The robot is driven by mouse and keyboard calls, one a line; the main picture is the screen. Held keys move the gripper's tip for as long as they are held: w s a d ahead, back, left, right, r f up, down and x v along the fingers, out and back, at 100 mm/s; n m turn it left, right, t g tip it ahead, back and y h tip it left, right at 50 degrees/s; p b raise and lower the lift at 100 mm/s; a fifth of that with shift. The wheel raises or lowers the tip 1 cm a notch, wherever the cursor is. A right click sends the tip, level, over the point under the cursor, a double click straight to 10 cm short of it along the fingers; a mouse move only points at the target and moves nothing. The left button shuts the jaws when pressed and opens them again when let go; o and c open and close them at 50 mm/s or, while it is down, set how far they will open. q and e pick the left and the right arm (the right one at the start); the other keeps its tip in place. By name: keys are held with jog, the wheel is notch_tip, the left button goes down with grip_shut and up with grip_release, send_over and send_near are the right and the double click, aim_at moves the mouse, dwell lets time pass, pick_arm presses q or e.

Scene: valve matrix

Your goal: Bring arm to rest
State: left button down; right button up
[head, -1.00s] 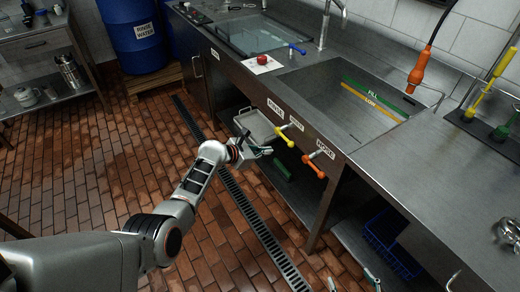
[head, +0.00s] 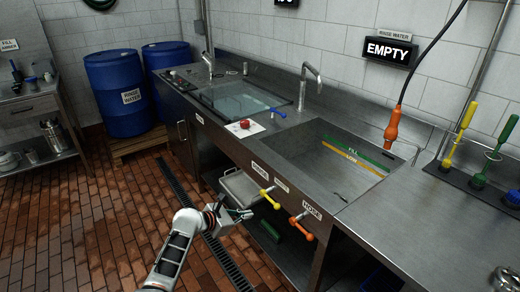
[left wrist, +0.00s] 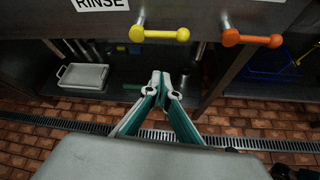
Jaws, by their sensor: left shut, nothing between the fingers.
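My left gripper (head: 241,214) is in front of the sink cabinet, below and left of the yellow valve handle (head: 270,196) in the head view. It is shut and empty. In the left wrist view its green-sided fingers (left wrist: 160,82) meet at the tips, below the yellow handle (left wrist: 160,34) and the orange handle (left wrist: 252,38), and appear apart from both. The orange handle (head: 302,215) also shows in the head view, under a label reading HOME. My right gripper is not in view.
A metal tray (left wrist: 83,77) sits on the shelf under the counter. The sink (head: 322,170) has green FILL and yellow lines. A wall sign (head: 388,50) reads EMPTY. Blue barrels (head: 120,95) stand at the back left. The brick floor (head: 90,220) by my arm is clear.

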pick_arm(q)
jog(key=s+a+f+m+y, duration=0.3)
jog(key=s+a+f+m, duration=0.35)
jog(key=s, duration=0.35)
jog(key=s+a+f+m+y, duration=0.2)
jog(key=s+a+f+m, duration=0.45)
jog(key=s, duration=0.35)
jog(key=s+r+m, duration=0.2)
jog(key=s+m, duration=0.5)
jog(key=s, duration=0.2)
jog(key=s+r+m+t+y, duration=0.1)
jog(key=s+m, duration=0.7)
jog(key=s, duration=0.1)
jog(key=shift+s+d+r+t, duration=0.3)
jog(key=shift+s+r, duration=0.05)
jog(key=shift+s, duration=0.05)
